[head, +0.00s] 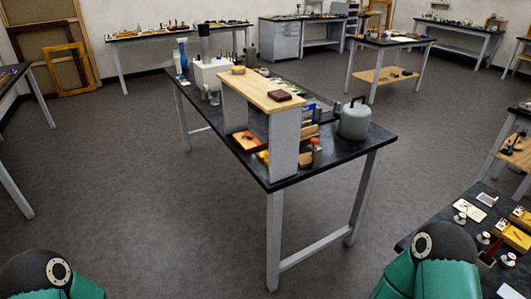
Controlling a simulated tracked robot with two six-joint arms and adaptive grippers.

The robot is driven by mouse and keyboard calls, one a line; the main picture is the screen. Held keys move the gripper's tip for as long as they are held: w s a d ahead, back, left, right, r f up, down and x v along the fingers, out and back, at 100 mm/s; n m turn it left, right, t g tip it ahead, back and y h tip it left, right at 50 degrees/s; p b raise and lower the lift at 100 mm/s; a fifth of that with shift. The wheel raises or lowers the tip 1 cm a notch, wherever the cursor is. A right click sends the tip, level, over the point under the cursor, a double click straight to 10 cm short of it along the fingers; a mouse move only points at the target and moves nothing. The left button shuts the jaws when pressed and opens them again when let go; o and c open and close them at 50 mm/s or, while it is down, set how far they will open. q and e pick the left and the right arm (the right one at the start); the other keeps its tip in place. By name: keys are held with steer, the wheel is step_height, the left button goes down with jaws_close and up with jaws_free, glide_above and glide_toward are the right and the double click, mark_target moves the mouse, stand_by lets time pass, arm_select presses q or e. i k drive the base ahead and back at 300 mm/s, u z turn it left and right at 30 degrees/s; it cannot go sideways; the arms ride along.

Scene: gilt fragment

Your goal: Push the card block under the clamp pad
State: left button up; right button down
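I cannot make out the card block or the clamp pad for certain in the head view; things are small at this distance. Neither of my grippers is in view. Only green and dark upper parts of my two arms show at the bottom left and bottom right corners.
A black-topped table (349,147) stands ahead, with a wooden-topped shelf (262,90), a grey lidded pot (355,121) and small items. A dark bench (462,226) with yellow boxes (516,237) is at lower right. Picture frames (72,69) lean back left. Open floor (150,190) lies left.

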mark_target(304, 159)
steer(key=u, duration=0.15)
steer(key=i, duration=1)
steer(key=z, duration=0.05)
